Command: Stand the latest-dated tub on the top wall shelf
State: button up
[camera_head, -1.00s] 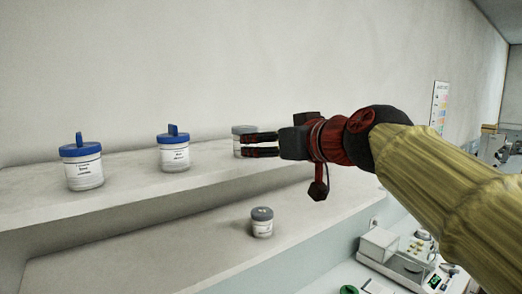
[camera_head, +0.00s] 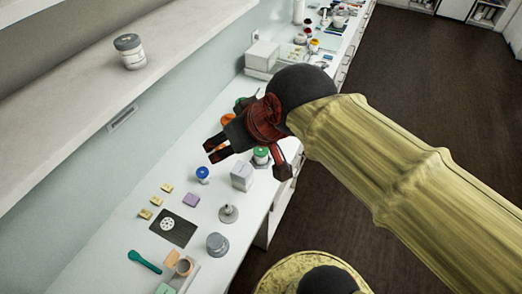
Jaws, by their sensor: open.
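A white tub with a grey lid (camera_head: 130,53) stands upright on a wall shelf (camera_head: 75,110) at the upper left; its label is too small to read. My gripper (camera_head: 211,152) is open and empty, in front of the bench in this view, to the right of and below that tub in the picture. On the bench are small tubs: a blue-lidded one (camera_head: 203,175) just below my fingers, a green-lidded one (camera_head: 261,156) partly behind my gripper, and an orange-lidded one (camera_head: 227,119) mostly hidden by it. No dates are legible. A higher shelf (camera_head: 22,8) shows only at the top left corner.
The bench (camera_head: 110,245) carries a white box (camera_head: 242,175), a dark card (camera_head: 171,227), a grey-lidded container (camera_head: 217,244), a metal weight-like piece (camera_head: 228,213), a teal spoon (camera_head: 145,262) and small blocks. Open dark floor (camera_head: 420,90) lies to the right.

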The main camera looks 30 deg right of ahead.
jog(key=s+d+f+m+g+h, duration=0.1)
jog(key=s+d+f, duration=0.2)
jog(key=s+f, duration=0.3)
jog(key=shift+s+f+g, duration=0.3)
jog(key=shift+f, duration=0.55)
jog(key=shift+d, duration=0.1)
